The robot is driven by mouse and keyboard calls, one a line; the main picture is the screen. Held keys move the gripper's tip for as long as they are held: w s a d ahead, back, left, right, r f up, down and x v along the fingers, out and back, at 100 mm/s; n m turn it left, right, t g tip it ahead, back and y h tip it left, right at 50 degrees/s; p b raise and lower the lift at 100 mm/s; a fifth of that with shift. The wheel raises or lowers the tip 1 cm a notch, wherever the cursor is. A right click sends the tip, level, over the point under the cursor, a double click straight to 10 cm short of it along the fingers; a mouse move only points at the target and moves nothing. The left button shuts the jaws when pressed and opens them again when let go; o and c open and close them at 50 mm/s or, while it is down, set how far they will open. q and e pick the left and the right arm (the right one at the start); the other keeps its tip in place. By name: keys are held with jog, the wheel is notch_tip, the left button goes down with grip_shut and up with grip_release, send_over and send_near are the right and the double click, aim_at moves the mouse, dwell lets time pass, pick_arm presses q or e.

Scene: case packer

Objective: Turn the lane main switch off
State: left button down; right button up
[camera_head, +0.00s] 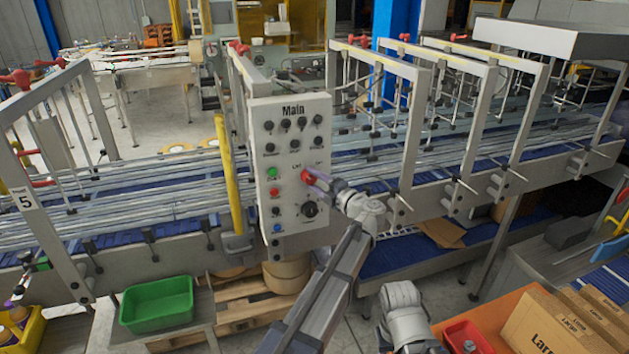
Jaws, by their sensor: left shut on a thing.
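The grey control panel (290,228), headed "Main", stands upright in front of the conveyor lanes. A red switch knob (306,176) sits on its right side, level with a green button (271,172). My left gripper (315,180) reaches the panel from the right and is shut on the red knob, its fingers covering part of it. The knob's exact turn position is too small and covered to tell. A round black dial (310,209) is just below. A part of my right arm shows at the bottom, but its gripper is out of view.
A yellow post (228,175) stands left of the panel. Metal frames (455,130) rise over the lanes on the right. A green bin (157,303) is at the lower left. Cardboard boxes (562,325) and a red tray (467,338) are at the lower right.

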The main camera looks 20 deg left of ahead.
pick_arm(q)
jog(key=shift+w+r, duration=0.1)
jog(key=shift+w, duration=0.05)
jog(key=shift+c, duration=2.3)
grip_release()
jog(key=shift+o, duration=1)
jog(key=shift+s+d, duration=0.1)
jog(key=shift+s, duration=0.1)
jog(key=v, duration=0.7)
jog(key=shift+d, duration=0.15)
